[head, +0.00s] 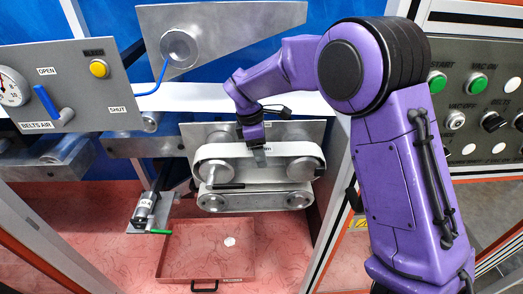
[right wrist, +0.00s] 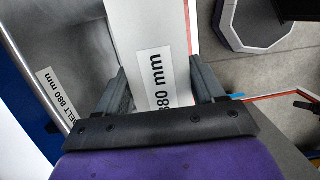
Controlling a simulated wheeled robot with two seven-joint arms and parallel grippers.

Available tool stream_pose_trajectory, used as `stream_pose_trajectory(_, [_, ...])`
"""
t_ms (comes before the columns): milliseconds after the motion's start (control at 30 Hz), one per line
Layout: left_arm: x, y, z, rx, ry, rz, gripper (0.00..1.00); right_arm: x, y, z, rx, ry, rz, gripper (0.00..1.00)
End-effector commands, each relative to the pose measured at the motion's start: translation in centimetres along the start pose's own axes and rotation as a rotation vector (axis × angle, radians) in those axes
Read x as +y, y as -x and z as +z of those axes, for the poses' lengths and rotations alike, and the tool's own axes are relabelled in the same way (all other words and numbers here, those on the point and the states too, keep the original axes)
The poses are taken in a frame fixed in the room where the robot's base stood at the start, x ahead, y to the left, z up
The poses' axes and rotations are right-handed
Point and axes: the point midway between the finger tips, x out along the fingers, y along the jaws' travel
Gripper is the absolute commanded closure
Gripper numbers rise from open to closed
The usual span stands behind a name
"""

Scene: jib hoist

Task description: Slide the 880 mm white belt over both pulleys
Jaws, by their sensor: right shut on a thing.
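The white belt (head: 232,150) loops around the left pulley (head: 217,173) and the right pulley (head: 301,170) on the grey metal plate; I cannot tell how far onto each it sits. My right gripper (head: 258,150) is at the middle of the belt's top run, from above. In the right wrist view the belt (right wrist: 148,25) passes between the two fingers of my right gripper (right wrist: 163,90), which are shut on its edges. Its label reads 880 mm, partly hidden by the gripper body. My left gripper is not in view.
A lower roller unit (head: 255,201) sits just under the pulleys. A black-handled lever (head: 228,186) crosses before the left pulley. A shallow red tray (head: 170,262) lies below. A valve panel (head: 90,100) stands left, a button panel (head: 475,115) right. A frame post (head: 328,215) stands close to the right.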

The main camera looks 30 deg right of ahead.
Motion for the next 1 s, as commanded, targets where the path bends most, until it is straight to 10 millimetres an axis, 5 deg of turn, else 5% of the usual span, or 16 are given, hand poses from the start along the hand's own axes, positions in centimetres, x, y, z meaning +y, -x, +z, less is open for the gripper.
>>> stream_pose_trajectory(467, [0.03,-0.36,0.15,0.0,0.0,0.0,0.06,0.02,0.18,-0.68,0.0,0.0,0.001,0.62])
stream_pose_trajectory(500, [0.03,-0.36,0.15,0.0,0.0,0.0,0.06,0.02,0.18,-0.68,0.0,0.0,0.001,0.29])
stream_pose_trajectory(600, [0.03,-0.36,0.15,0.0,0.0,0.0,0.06,0.02,0.18,-0.68,0.0,0.0,0.001,0.02])
stream_pose_trajectory(800, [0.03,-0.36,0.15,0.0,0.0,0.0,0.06,0.01,0.17,-0.68,0.0,0.0,0.0,0.02])
stream_pose_trajectory(867, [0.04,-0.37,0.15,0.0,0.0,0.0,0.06,0.0,0.13,-0.68,0.0,0.0,0.0,0.15])
stream_pose_trajectory(1000, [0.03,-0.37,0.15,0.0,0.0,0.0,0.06,0.0,0.14,-0.68,0.0,0.0,0.0,0.15])
